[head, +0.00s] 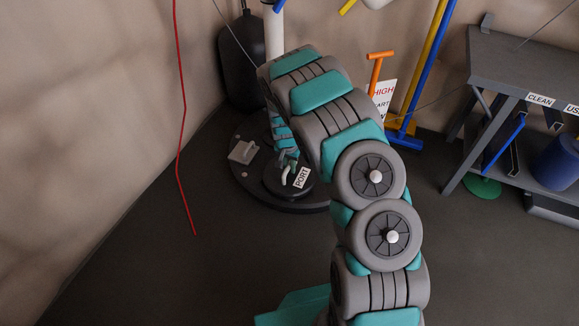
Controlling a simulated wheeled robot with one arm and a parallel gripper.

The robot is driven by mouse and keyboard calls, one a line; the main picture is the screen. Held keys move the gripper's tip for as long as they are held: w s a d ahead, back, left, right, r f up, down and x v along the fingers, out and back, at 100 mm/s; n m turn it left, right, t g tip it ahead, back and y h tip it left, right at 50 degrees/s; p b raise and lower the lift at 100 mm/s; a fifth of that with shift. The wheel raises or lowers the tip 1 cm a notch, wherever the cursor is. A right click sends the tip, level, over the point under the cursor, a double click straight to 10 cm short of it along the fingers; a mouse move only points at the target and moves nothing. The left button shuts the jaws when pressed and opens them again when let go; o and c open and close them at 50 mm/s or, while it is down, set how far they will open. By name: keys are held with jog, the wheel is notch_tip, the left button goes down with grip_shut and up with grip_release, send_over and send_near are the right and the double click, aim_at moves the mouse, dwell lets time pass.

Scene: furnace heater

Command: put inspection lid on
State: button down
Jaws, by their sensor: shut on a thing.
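My gripper (287,158) reaches down from the arm at the middle left, over a dark round base on the floor. It is shut on the pale handle of the inspection lid (278,186), a dark round disc. The lid is at the front right part of the base, beside a white label reading PORT (302,177). The port opening is not visible. I cannot tell whether the lid rests on it or is held just above. My arm hides part of the base and the fingertips are small.
The dark round base (245,180) carries a small grey block (243,152). A dark tank (242,62) stands behind. A red line (182,110) hangs at left. A grey workbench (510,75) with a blue drum (556,162) is at right. The floor at front left is clear.

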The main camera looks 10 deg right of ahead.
dwell(0.3)
jog(key=c, duration=0.7)
grip_release()
jog(key=shift+c, duration=0.2)
jog(key=r, duration=0.8)
jog(key=shift+s+a+p, duration=0.3)
jog(key=shift+s+p, duration=0.05)
jog(key=shift+p, duration=0.05)
jog(key=shift+f, duration=0.1)
jog(key=shift+c, duration=0.2)
